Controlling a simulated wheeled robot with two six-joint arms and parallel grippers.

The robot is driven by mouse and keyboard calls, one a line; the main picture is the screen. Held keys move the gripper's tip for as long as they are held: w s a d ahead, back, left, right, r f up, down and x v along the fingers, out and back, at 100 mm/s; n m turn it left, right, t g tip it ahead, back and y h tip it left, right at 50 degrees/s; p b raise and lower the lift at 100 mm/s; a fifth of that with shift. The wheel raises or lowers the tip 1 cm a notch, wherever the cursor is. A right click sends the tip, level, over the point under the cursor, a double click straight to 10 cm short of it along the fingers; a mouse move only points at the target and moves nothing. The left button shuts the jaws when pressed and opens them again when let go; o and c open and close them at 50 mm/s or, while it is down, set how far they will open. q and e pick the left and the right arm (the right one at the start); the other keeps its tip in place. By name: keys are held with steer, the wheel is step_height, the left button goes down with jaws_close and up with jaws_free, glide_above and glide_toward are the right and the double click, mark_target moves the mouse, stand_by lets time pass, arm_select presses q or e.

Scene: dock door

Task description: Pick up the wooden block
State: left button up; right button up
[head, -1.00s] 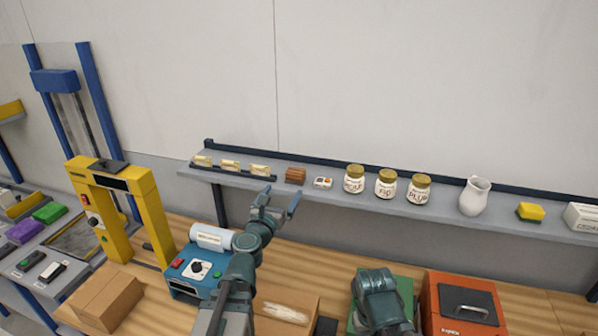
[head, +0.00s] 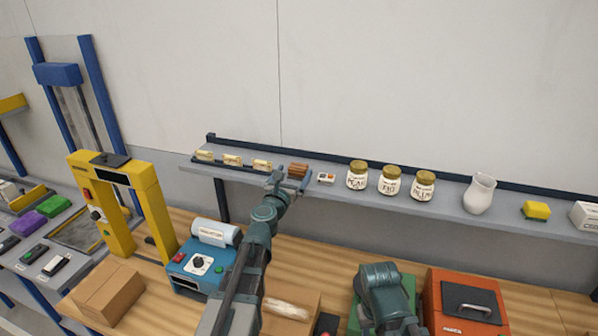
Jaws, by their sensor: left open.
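The wooden block (head: 298,169) is a small reddish-brown piece lying on the grey wall shelf (head: 450,205), between the cream labelled pieces and a small white item. My left gripper (head: 288,182) is open just in front of the block at the shelf's front edge. Its fingers are close to the block and overlap its lower side in the picture; I cannot tell whether they touch it. My right arm (head: 382,295) shows at the bottom, above the bench, but its fingertips cannot be made out.
On the shelf, a small white item (head: 326,178) and several gold-lidded jars (head: 358,177) stand right of the block. Cream pieces (head: 262,165) sit to its left. A white pitcher (head: 479,194) and yellow sponge (head: 536,210) are farther right. A yellow frame (head: 155,205) rises from the bench.

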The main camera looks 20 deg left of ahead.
mark_target(298, 165)
arm_select(q)
steer(key=w, duration=0.5)
steer(key=shift+w+f, duration=0.15)
steer(key=shift+d, duration=0.1)
arm_select(e)
steer(key=shift+w+a+f, duration=0.1)
steer(key=shift+w, duration=0.35)
arm_select(q)
steer(key=shift+c, duration=0.7)
steer(key=c, duration=1.2)
